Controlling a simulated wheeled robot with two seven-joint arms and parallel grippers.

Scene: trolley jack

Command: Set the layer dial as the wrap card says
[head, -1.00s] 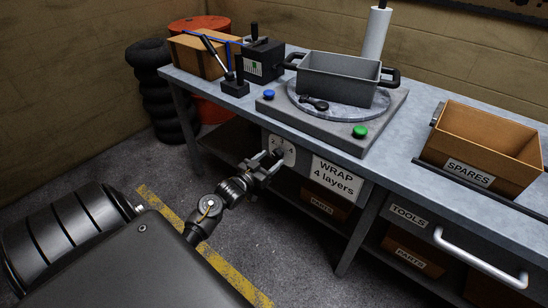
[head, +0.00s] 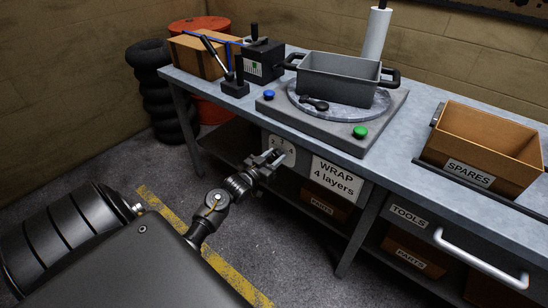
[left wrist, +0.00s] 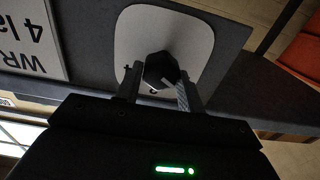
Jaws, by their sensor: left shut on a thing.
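The layer dial has a white rounded plate (head: 290,146) on the front panel under the bench top; the digits 2 and 4 show on it. In the left wrist view its dark faceted knob (left wrist: 160,69) stands on the plate (left wrist: 196,40), with a 4 beside one finger. My left gripper (head: 273,157) is shut on the knob, one finger on each side (left wrist: 157,88). A pale patch shows on the knob's edge; I cannot tell where the dial points. The wrap card (head: 337,180) right of the dial reads "WRAP 4 layers". My right gripper is out of view.
On the bench above are a turntable base with a blue button (head: 269,94) and a green button (head: 360,131), and a grey tub (head: 338,82). A SPARES box (head: 470,160) stands at right. A drawer handle (head: 480,260) juts out at lower right.

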